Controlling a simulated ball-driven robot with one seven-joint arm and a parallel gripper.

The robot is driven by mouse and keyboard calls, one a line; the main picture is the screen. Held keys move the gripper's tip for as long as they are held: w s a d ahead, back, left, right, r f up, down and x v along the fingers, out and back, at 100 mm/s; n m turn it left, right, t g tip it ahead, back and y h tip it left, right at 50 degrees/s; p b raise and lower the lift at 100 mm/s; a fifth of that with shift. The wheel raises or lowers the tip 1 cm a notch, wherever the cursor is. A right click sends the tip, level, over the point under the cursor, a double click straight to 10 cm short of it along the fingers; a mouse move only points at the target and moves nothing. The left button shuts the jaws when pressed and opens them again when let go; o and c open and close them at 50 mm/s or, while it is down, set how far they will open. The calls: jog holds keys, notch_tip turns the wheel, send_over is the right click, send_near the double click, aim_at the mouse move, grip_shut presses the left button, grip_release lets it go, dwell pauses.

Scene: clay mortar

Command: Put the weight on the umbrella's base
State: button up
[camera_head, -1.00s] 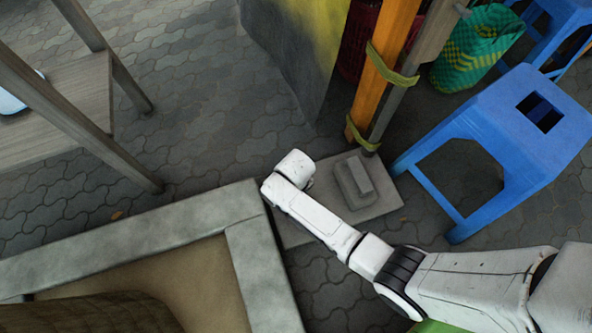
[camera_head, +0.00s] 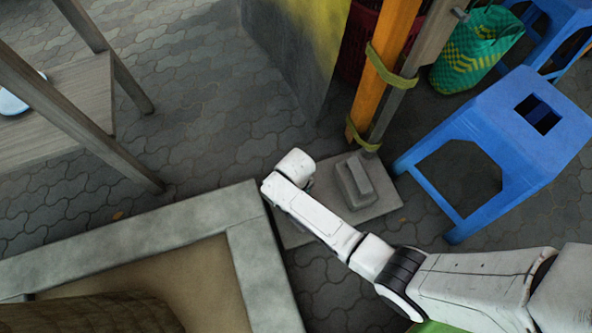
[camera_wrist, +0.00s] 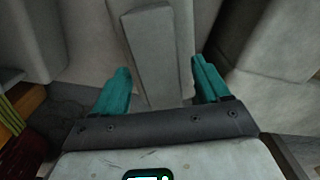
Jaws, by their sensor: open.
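The weight (camera_head: 357,181) is a grey block with a raised bar-shaped handle. In the head view it sits on the flat grey slab of the umbrella's base (camera_head: 385,205), close to the foot of the pole (camera_head: 393,100). My arm hides part of the slab. In the wrist view my gripper (camera_wrist: 160,85) is open. Its teal fingers stand apart on either side of the weight's handle (camera_wrist: 153,50), with a gap showing at each side. The fingers are hidden in the head view.
A blue stool (camera_head: 490,140) stands right of the base. A concrete planter edge (camera_head: 130,235) lies to the left, near my arm. A grey-yellow block (camera_head: 295,50) stands behind. A green checkered bag (camera_head: 475,50) is at upper right. Paving (camera_head: 200,100) is open at upper left.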

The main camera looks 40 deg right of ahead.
notch_tip(320, 180, up, 11)
jog(key=p, duration=0.5)
jog(key=shift+p, duration=0.3)
jog(key=shift+s, duration=0.1)
jog(key=s+d+r, duration=0.4)
jog(key=s+r, duration=0.3)
jog(key=s, duration=0.1)
jog(key=s+d+r+m+t, duration=0.1)
jog(key=s+d+r, duration=0.2)
jog(key=s+r, duration=0.5)
jog(key=shift+s+d, duration=0.15)
jog(key=shift+d, duration=0.25)
